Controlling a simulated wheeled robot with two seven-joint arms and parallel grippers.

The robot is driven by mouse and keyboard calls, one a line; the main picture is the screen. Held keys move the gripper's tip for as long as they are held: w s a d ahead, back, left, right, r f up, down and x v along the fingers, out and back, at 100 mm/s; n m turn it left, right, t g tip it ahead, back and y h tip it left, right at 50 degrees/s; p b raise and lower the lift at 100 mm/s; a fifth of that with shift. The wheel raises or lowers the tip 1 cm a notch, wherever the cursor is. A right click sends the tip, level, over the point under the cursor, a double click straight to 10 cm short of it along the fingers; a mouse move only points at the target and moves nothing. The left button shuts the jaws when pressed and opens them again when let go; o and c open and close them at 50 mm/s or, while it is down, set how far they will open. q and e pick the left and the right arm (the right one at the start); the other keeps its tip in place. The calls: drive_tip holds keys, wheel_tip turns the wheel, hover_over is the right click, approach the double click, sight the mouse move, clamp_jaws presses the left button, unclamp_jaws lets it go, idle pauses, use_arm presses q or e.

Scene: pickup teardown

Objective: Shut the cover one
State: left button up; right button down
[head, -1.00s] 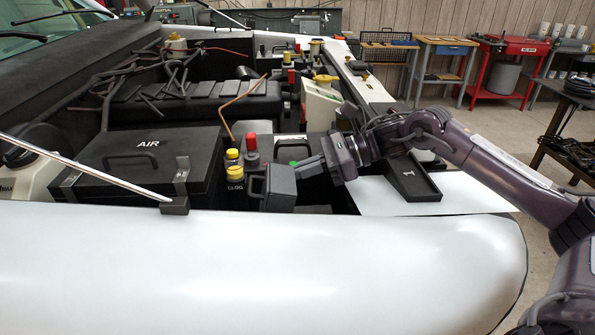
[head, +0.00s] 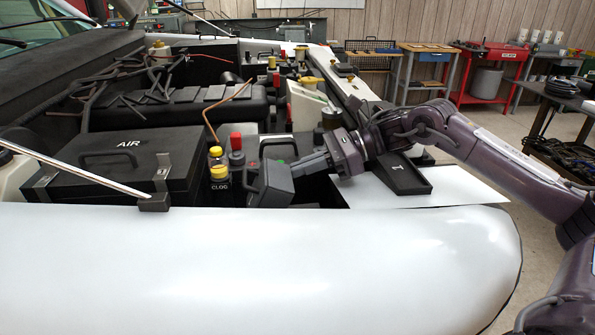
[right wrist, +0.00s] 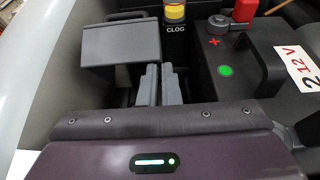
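A dark grey flap (head: 277,185) with a handle on its far side stands tilted up behind the near fender. It also shows in the right wrist view (right wrist: 120,43). No number is readable on it. A shallow black tray-like piece marked 1 (head: 405,178) lies to its right; I cannot tell which of the two is cover one. My right gripper (head: 300,168) is beside the grey flap, its fingertips close to the flap's right side. In the right wrist view its fingers (right wrist: 159,86) lie together with nothing seen between them. My left gripper is out of view.
The battery (right wrist: 250,72) with a red terminal sits beside the gripper. A yellow-capped CLOG bottle (head: 218,172) stands left of the flap. The black AIR box (head: 130,165) is farther left. The white fender (head: 250,260) runs along the front.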

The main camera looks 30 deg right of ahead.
drive_tip(key=shift+d+r, duration=0.1)
drive_tip(key=shift+d, duration=0.25)
